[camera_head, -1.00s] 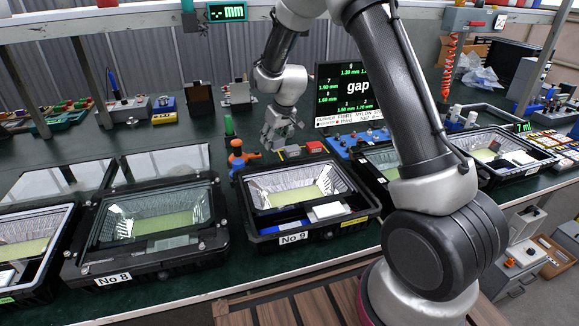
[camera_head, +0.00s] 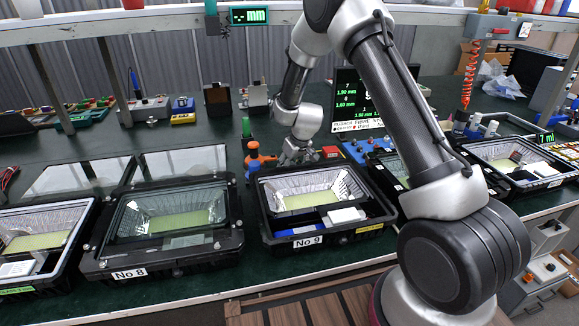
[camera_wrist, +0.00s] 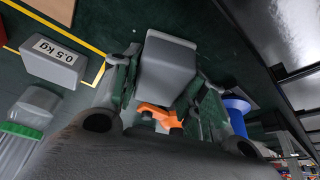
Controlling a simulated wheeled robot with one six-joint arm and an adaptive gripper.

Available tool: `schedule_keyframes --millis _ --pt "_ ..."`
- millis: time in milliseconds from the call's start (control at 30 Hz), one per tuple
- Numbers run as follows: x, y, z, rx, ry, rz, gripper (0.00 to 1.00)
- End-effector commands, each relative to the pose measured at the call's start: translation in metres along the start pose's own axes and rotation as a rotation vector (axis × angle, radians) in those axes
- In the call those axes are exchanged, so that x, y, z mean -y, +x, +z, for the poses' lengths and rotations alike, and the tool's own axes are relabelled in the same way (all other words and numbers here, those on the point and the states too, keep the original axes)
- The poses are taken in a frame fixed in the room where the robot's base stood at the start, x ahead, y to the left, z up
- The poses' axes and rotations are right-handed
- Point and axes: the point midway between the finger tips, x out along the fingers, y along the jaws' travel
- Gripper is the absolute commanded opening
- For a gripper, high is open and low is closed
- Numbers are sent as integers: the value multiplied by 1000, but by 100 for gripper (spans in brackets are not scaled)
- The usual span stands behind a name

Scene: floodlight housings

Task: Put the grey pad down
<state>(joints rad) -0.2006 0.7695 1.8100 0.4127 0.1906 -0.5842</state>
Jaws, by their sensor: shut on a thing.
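The grey pad (camera_wrist: 165,65) is a grey block with a broad flat face. In the wrist view it sits between the two fingers of my gripper (camera_wrist: 160,85), which is shut on it. In the head view my gripper (camera_head: 291,156) is low over the green bench, just behind the rear edge of the housing marked No 9 (camera_head: 268,225). The pad cannot be made out there. Whether it touches the bench is unclear.
An orange tool (camera_head: 253,152) with a blue base stands left of my gripper. In the wrist view a 0.5 kg weight (camera_wrist: 52,62) lies on green bench by yellow lines, near a green-capped bottle (camera_wrist: 15,140). Housing No 8 (camera_head: 165,262) stands left of No 9.

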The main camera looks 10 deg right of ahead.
Motion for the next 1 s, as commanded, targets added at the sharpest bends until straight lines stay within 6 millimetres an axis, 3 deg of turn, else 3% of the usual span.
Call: schedule_keyframes --millis 267,300,400,433,800,1000 --pt "0 7 3 1 0 0 20" --pt "0 8 4 2 0 0 44" --pt "0 8 4 3 0 -1 62" --pt "0 8 4 3 0 -1 64" --pt "0 5 4 5 2 -2 64" --pt "0 -27 0 0 1 -1 64"
